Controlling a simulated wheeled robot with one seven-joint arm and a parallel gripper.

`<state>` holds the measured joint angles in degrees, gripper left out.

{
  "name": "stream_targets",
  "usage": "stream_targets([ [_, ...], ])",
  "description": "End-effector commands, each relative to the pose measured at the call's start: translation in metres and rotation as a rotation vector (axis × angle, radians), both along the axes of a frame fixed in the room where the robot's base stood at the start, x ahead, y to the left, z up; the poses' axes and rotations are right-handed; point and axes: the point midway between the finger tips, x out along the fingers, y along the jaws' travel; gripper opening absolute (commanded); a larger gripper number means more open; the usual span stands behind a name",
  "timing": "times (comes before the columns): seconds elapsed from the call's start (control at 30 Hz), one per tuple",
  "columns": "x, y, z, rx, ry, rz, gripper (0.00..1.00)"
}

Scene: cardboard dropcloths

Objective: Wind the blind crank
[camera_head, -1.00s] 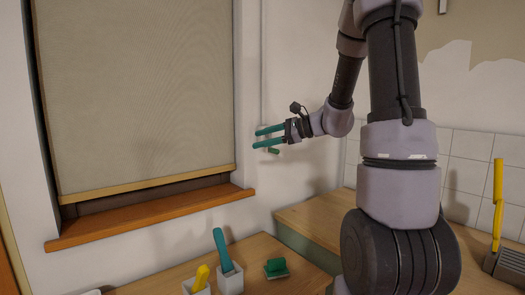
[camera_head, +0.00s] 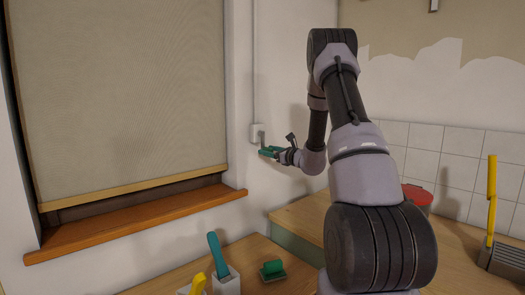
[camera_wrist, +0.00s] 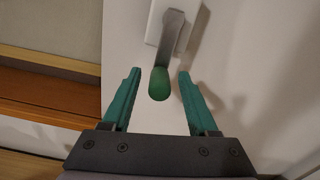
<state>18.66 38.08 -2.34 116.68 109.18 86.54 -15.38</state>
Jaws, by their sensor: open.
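The blind crank has a metal arm (camera_wrist: 172,35) and a green knob (camera_wrist: 159,84), fixed to a white wall box (camera_wrist: 154,22) right of the window. In the head view the box (camera_head: 257,134) sits at the foot of a thin vertical conduit, and the knob is hard to tell from my fingers. My gripper (camera_wrist: 158,88) is open, its two teal fingers on either side of the knob, with a gap showing on each side. In the head view my gripper (camera_head: 268,152) is at the wall just below the box. The beige blind (camera_head: 120,95) hangs nearly down to the sill.
The wooden windowsill (camera_head: 140,225) juts out left of my gripper. On the bench below are a pot with a teal-handled tool (camera_head: 217,255), a yellow-handled tool (camera_head: 198,285) and a green block (camera_head: 273,269). A red-lidded container (camera_head: 417,196) stands right, behind my arm.

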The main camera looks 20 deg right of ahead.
Motion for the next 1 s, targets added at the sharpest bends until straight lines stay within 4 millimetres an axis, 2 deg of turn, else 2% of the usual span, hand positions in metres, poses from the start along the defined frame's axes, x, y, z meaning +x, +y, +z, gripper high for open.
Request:
stream_targets([
  [0.1, 0.018, 0.008, 0.000, -0.001, -0.001, 0.002, 0.60],
  [0.23, 0.030, 0.013, 0.000, -0.001, 0.000, 0.001, 0.60],
  [0.6, 0.036, 0.015, 0.000, -0.001, 0.001, 0.001, 0.60],
  [0.63, 0.036, 0.015, 0.000, -0.001, 0.001, 0.001, 0.52],
  [0.77, 0.036, 0.015, 0.000, -0.001, 0.001, 0.001, 0.02],
  [1.0, 0.035, 0.015, 0.000, -0.001, 0.001, 0.001, 0.00],
])
